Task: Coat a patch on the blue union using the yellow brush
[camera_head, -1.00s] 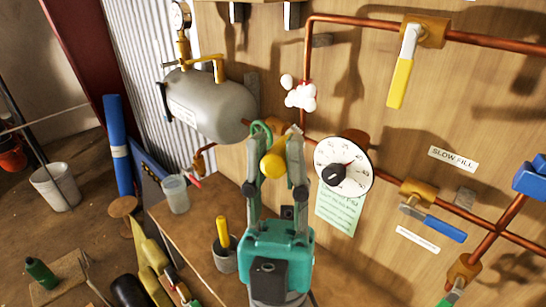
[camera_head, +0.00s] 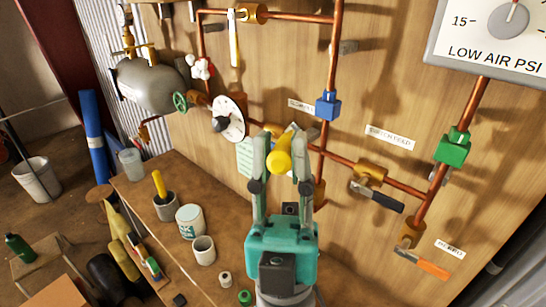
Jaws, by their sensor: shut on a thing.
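The blue union (camera_head: 327,105) is a block on a vertical copper pipe on the wooden board, right of centre and above my gripper. My gripper (camera_head: 281,152) is shut on a yellow rod-like thing, which I take to be the yellow brush (camera_head: 279,162). Its round yellow end faces me between the fingers, and its shaft points away towards the board. Its bristles cannot be made out. In the picture it lies below and left of the blue union; a touch cannot be seen.
A green union (camera_head: 453,147) sits on another pipe at right. Valves with black (camera_head: 377,196) and orange (camera_head: 432,266) handles stick out from the board. A cup (camera_head: 167,206) with a yellow-handled tool, a tin (camera_head: 190,221) and another cup (camera_head: 203,250) stand on the bench (camera_head: 140,205).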

